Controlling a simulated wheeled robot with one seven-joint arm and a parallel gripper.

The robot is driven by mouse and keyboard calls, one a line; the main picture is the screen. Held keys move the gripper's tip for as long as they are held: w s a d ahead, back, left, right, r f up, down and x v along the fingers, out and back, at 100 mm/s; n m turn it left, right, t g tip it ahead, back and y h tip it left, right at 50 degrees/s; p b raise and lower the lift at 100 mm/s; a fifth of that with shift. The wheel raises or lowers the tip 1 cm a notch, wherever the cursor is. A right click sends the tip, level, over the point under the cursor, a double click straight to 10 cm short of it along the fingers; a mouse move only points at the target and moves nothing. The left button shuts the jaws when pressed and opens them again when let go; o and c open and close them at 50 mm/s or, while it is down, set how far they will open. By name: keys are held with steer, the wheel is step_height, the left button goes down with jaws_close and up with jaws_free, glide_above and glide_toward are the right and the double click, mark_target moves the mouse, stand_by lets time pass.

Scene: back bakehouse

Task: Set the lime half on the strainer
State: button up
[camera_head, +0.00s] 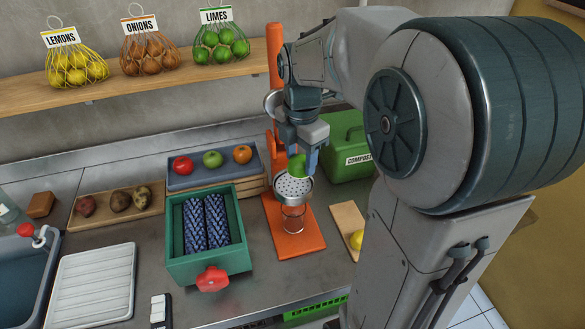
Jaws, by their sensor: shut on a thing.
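The lime half (297,166) is green and sits between the fingers of my gripper (298,160), which is shut on it. My gripper points down, with the lime half just above the perforated metal strainer (293,188). I cannot tell whether the lime half touches the strainer. The strainer is on an orange press (276,75) with an upright column and a flat base. A clear glass (293,218) stands on the base under the strainer. My gripper and arm hide part of the press.
A green compost bin (346,147) stands behind right. A green box with blue rollers (190,268) and a red knob is at left. A tray with fruit (208,182) is behind it. A board with a yellow lemon (347,218) lies at right. A white drainer (95,287) is beside the sink.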

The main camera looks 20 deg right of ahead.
mark_target(293, 173)
steer(key=shift+w+a+f, duration=0.15)
steer(key=shift+a+f, duration=0.3)
steer(key=shift+a, duration=0.25)
steer(key=shift+f+p, duration=0.4)
steer(key=shift+f, duration=1.6)
steer(key=shift+f, duration=0.15)
steer(key=o, duration=1)
